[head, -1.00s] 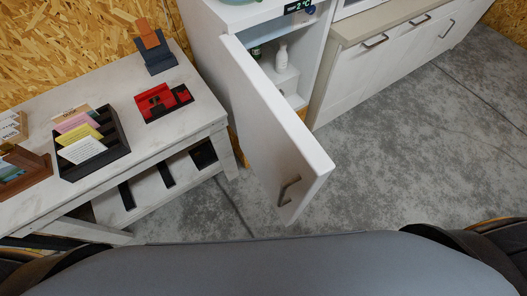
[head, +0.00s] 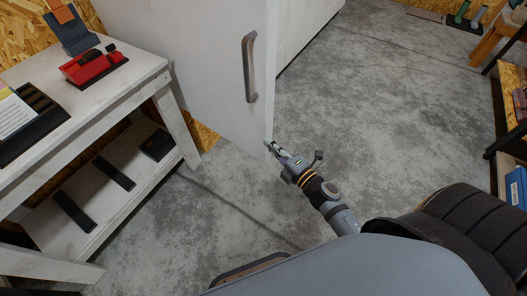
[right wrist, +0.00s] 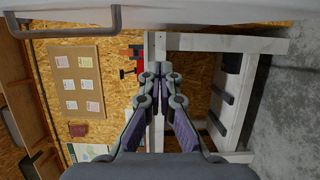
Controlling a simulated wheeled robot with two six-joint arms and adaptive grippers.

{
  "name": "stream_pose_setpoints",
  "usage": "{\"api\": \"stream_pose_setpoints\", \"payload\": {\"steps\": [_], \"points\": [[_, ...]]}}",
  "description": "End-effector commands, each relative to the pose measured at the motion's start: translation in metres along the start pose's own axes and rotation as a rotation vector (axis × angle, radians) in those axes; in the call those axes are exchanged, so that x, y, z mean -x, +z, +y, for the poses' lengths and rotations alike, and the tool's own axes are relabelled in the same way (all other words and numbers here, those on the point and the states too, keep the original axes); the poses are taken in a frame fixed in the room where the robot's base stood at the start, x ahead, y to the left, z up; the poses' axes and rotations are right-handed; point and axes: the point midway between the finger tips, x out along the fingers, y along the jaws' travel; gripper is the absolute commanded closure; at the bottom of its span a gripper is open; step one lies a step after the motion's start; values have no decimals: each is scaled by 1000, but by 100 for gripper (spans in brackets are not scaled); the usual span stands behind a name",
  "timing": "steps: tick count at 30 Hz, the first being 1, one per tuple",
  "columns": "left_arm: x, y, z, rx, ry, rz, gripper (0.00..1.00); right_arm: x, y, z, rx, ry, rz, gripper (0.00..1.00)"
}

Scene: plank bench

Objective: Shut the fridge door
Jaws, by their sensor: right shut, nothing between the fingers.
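The white fridge door (head: 205,70) stands swung out into the room in the head view, its outer face toward me. Its grey bar handle (head: 249,68) is upright near the free edge. The fridge's inside is hidden behind the door. My right gripper (head: 272,147) is shut and empty, its fingertips by the lower free corner of the door; I cannot tell whether they touch it. In the right wrist view the shut fingers (right wrist: 160,70) point toward the workbench, with the door's pale surface (right wrist: 200,12) along the top. My left gripper is out of view.
A white workbench (head: 128,82) stands left of the door, holding a red holder (head: 92,68), a blue stand (head: 72,35) and a dark card rack (head: 40,108). Shelving (head: 510,110) stands at the far right.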

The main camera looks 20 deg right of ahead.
Motion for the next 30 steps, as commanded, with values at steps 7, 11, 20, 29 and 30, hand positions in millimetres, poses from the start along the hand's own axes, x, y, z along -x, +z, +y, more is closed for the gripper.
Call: {"api": "stream_pose_setpoints", "payload": {"steps": [7,11,20,29,30], "points": [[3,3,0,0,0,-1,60,-7,-2,10,20,15,8,100],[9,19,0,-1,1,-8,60,-28,-2,13,16,16,6,100],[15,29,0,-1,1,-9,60,-93,-2,10,14,15,6,100],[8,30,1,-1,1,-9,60,-110,31,7,17,11,7,100],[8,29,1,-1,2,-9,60,-110,33,8,16,12,7,100]]}}
